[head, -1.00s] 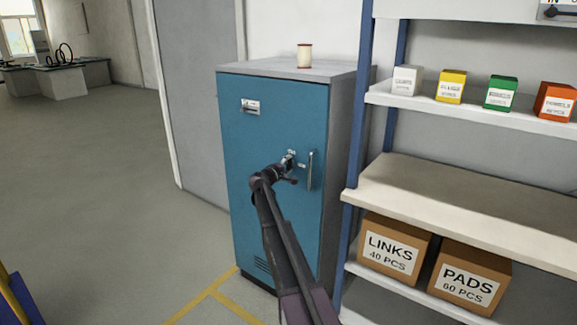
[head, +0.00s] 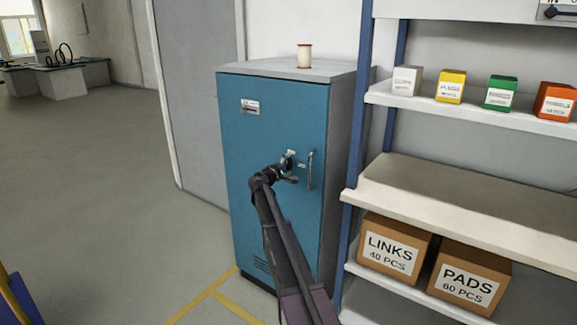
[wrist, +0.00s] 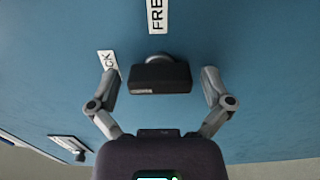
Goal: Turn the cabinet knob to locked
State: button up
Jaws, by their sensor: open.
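The blue cabinet (head: 245,190) stands against the wall, its door shut. In the wrist view, the dark knob (wrist: 160,77) lies between my fingertips, its bar running across the picture. A white label reading "FRE…" (wrist: 157,15), cut off by the edge, is above the knob. Another label, ending in "CK" (wrist: 107,62), is to its upper left, partly behind the left finger. My gripper (wrist: 160,74) is open, one finger on each side of the knob with gaps visible. In the head view, my gripper (head: 286,164) is at the door and hides the knob.
A vertical door handle (head: 310,171) is just right of my gripper. A white and red container (head: 304,56) stands on the cabinet. A shelf unit (head: 440,205) with boxes is close on the right. The floor (head: 110,190) to the left is clear.

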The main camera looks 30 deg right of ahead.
jog(key=shift+s+a, duration=0.1)
jog(key=shift+a, duration=0.05)
jog(key=v, duration=1.1)
jog(key=shift+a, duration=0.3)
jog(key=shift+s, duration=0.15)
jog(key=s+a+f+m+g+y, duration=0.35)
jog(key=s+f, duration=0.35)
jog(key=s, duration=0.4)
jog(key=s+a+f+m+g+y, duration=0.2)
jog(key=s+a+f+y, duration=0.2)
jog(key=s+f, duration=0.45)
jog(key=s+a+f+g+y, duration=0.2)
jog(key=s+a+y, duration=0.2)
jog(key=s+a, duration=0.45)
jog(key=s+a+f+g+y, duration=0.1)
jog(key=s+a+y, duration=0.4)
jog(key=s, duration=0.6)
notch_tip(320, 180, up, 16)
jog(key=p, duration=1.6)
jog(key=shift+w+a+h, duration=0.25)
jog(key=shift+w+h, duration=0.1)
jog(key=shift+w, duration=0.05)
